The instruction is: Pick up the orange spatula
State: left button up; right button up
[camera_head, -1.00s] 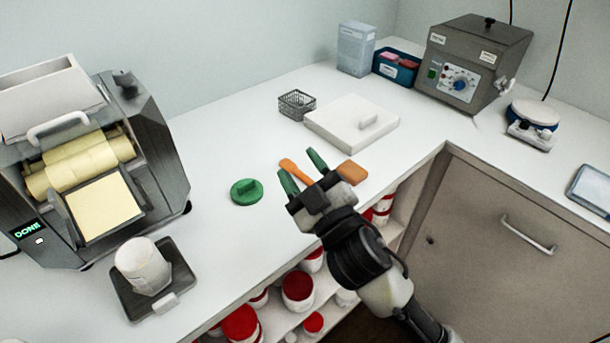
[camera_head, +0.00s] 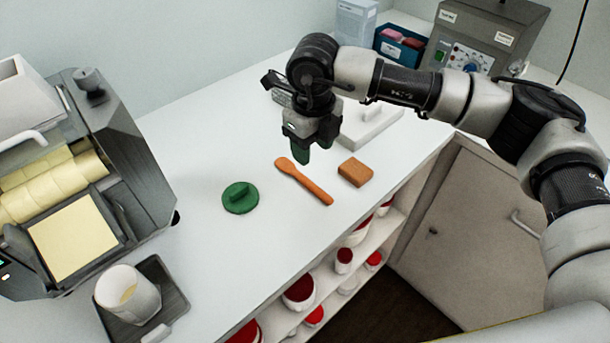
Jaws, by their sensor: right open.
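The orange spatula (camera_head: 304,182) lies flat on the white counter, its rounded end at the upper left and its other end at the lower right. My right gripper (camera_head: 302,156) hangs above the counter with its green fingertips pointing down, just beyond the upper part of the spatula in the picture. It is open and empty, and apart from the spatula. The left gripper does not show.
A green round lid (camera_head: 240,199) lies left of the spatula, and an orange-brown block (camera_head: 355,172) lies right of it. A white board (camera_head: 372,128) is behind. The roller mill (camera_head: 75,165) and a cup (camera_head: 126,293) on a dark tray (camera_head: 172,291) stand left. Open shelves lie below the counter edge.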

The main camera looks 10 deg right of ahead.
send_over(312, 184)
notch_tip(312, 184, down, 5)
jog(key=shift+w+r+p, duration=0.15)
jog(key=shift+r+p, duration=0.05)
jog(key=shift+p, duration=0.15)
jog(key=f+p, duration=0.1)
jog(key=f, duration=0.4)
jog(key=shift+s+p, duration=0.2)
jog(key=shift+p, duration=0.2)
jog(key=shift+f, duration=0.2)
grip_shut()
jog(key=shift+r, duration=0.1)
